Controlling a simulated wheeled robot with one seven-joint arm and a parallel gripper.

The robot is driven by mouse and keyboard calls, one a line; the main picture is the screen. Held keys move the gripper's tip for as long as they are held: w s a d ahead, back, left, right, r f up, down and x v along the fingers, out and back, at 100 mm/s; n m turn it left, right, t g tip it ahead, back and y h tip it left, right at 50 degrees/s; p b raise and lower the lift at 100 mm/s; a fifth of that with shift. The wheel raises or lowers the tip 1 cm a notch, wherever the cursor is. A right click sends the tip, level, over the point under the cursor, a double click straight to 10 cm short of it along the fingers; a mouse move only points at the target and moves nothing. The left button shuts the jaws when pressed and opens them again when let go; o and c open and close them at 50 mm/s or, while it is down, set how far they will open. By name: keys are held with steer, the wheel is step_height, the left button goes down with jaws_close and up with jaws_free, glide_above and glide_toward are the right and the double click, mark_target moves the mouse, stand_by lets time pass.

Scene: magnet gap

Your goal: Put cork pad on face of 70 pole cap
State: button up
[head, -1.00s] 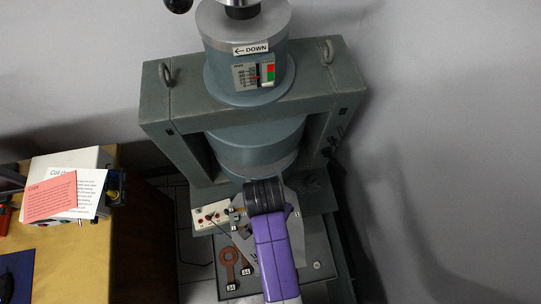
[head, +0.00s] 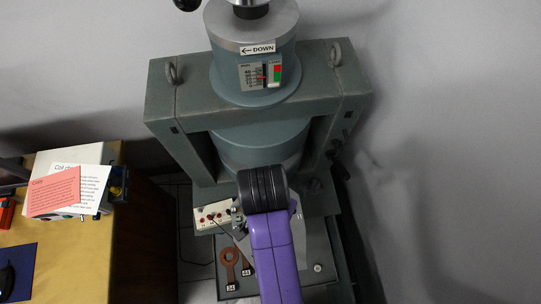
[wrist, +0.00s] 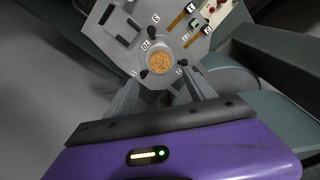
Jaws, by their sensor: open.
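In the wrist view, the cork pad (wrist: 159,63) is a small speckled tan disc. It lies within the pale round face of the 70 pole cap (wrist: 146,62), whose rim shows around it. The label 70 is beside it on a grey plate (wrist: 178,53). My gripper (wrist: 161,80) is open, with one finger to each side below the cork pad in the picture. The cork pad appears apart from the fingers; the exact height between them cannot be told. In the head view, my purple and black arm hides the gripper, pad and cap.
The large grey-green magnet frame (head: 170,115) stands just behind my arm. Copper-coloured pieces with number tags (head: 230,258) lie left of my arm, near a white terminal panel (head: 212,214). A wooden desk (head: 135,245) with papers is at the left.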

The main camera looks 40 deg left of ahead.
steer(key=shift+s+r, duration=0.15)
steer(key=shift+r, duration=1.2)
steer(key=w+d+f+t+y, duration=0.25)
steer(key=d+f, duration=0.35)
steer(key=d, duration=0.5)
steer(key=s+d+m+t, duration=0.15)
steer(key=d+t, duration=0.25)
steer(key=d, duration=0.8)
steer(key=s+d+r+m+t+h, duration=0.1)
steer(key=s+d+r+t, duration=0.2)
steer(key=r, duration=0.7)
steer(key=s+d+r+m+t+h, duration=0.1)
steer(key=s+d+r+t+h, duration=0.1)
steer(key=s+d+r+t, duration=0.2)
steer(key=s+d+r, duration=0.3)
steer(key=s+r, duration=0.1)
steer(key=r, duration=0.2)
steer(key=shift+s+d+r, duration=0.15)
steer(key=shift+d+r, duration=0.2)
steer(key=shift+f, duration=0.15)
